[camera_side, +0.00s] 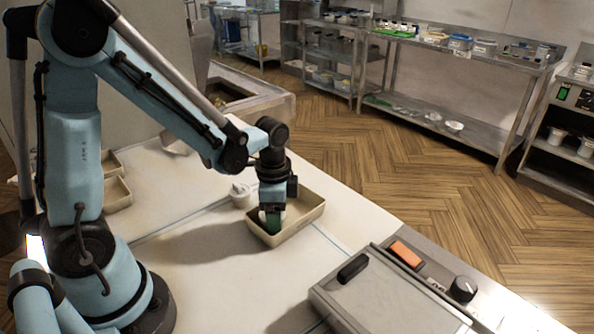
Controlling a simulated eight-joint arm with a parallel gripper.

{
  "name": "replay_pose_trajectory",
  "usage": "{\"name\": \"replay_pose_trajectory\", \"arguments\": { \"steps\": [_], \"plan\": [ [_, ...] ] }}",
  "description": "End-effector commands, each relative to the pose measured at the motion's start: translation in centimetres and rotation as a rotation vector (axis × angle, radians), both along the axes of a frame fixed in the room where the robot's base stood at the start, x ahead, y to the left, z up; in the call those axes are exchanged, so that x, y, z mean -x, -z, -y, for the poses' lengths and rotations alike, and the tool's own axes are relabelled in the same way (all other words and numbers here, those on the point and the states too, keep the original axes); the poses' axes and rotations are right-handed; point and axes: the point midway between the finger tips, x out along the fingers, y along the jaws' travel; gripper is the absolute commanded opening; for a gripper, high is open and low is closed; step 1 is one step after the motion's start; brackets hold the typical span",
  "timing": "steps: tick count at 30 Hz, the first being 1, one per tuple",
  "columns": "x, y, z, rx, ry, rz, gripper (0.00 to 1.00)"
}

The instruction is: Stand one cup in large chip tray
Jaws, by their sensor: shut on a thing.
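The large chip tray (302,217) is a beige open box near the far edge of the white worktop. My gripper (271,210) points straight down over the left part of this tray. It is shut on a green cup (273,222), which is upright and low inside the tray walls. The gripper hides the upper part of the cup. I cannot tell whether the cup's base touches the tray floor.
A small white container (241,196) stands just left of the tray. A fryer with a closed lid (375,295) and an orange switch (406,254) is at the front right. More beige trays (117,192) lie behind my arm. The worktop left of the fryer is clear.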

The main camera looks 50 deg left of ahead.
Motion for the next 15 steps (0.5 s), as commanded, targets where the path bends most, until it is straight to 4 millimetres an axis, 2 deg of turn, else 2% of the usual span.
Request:
{"name": "replay_pose_trajectory", "arguments": {
  "steps": [2, 3, 4, 15],
  "plan": [
    [-0.03, 0.26, -0.02, -0.001, 0.000, 0.001, 0.27],
    [-0.03, 0.22, -0.02, -0.001, 0.000, 0.001, 0.68],
    [-0.03, 0.21, -0.02, -0.001, 0.000, 0.001, 0.73],
    [-0.01, -0.37, -0.01, -0.001, 0.000, 0.001, 0.73]
  ]
}}
